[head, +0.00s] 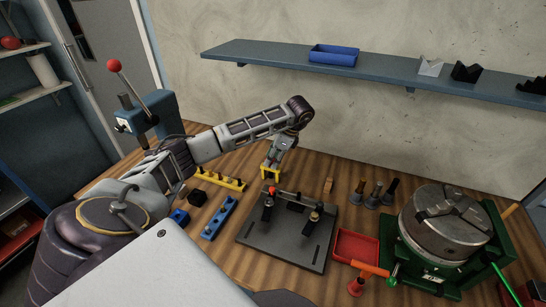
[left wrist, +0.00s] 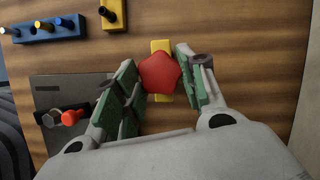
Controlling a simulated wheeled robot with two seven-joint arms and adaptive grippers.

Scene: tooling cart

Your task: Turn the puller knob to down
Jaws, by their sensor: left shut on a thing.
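The puller shows in the head view as a small yellow frame (head: 270,173) standing on the wooden table, partly hidden by my gripper. Its red, five-sided knob (left wrist: 160,73) shows in the left wrist view above the yellow crossbar (left wrist: 161,46). My left gripper (head: 276,154) is over the puller. In the left wrist view the green-padded fingers (left wrist: 162,78) are on both sides of the knob and shut on it. The knob itself is hidden in the head view. I cannot tell which way it is turned. My right gripper is not in view.
A grey fixture plate (head: 286,250) with two clamps stands in front of the puller. A yellow rack (head: 220,180) and blue rack (head: 219,219) are left. A red tray (head: 356,247) and green-based chuck (head: 445,225) are right. A lever press (head: 148,112) stands back left.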

